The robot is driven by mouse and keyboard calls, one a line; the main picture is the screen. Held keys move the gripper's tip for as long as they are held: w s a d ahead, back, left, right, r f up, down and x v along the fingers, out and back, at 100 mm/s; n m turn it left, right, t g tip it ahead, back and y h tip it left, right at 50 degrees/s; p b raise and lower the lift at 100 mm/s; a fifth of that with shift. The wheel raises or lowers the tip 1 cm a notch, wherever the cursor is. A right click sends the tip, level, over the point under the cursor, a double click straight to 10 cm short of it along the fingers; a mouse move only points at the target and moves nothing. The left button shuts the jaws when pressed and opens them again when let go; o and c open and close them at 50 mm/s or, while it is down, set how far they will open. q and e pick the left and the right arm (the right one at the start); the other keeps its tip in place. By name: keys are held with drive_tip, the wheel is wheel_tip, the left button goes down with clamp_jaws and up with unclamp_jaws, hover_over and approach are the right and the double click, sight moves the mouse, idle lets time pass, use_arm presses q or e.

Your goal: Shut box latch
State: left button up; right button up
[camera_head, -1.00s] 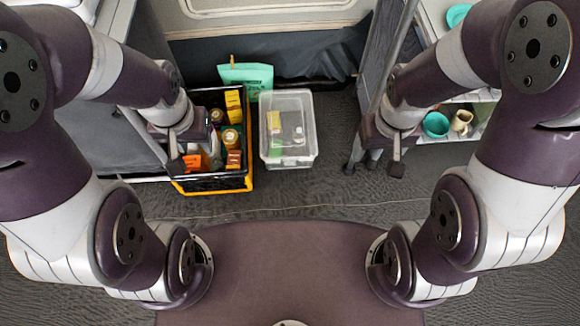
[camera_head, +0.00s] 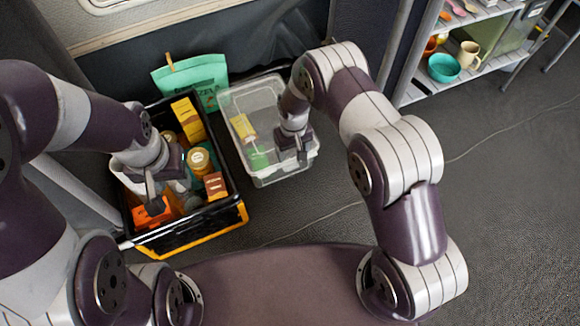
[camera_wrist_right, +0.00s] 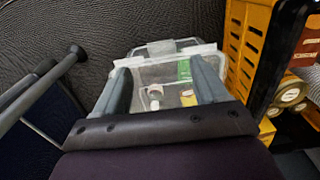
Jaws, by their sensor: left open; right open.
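The clear plastic box (camera_head: 245,98) with a translucent lid stands on the floor right of the crate, holding a yellow item and a green item. My left gripper (camera_head: 152,200) is open over the black and yellow crate (camera_head: 195,235).
The crate holds several bottles and packages. A teal bag (camera_head: 190,78) stands behind it. A shelf (camera_head: 440,80) with a teal bowl (camera_head: 443,68) and a mug (camera_head: 468,54) is at the upper right.

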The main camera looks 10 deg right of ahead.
sight(293, 169)
wheel_tip(293, 169, down, 9)
drive_tip(key=b, duration=0.4)
drive_tip(key=shift+r, duration=0.1)
drive_tip(key=c, duration=1.1)
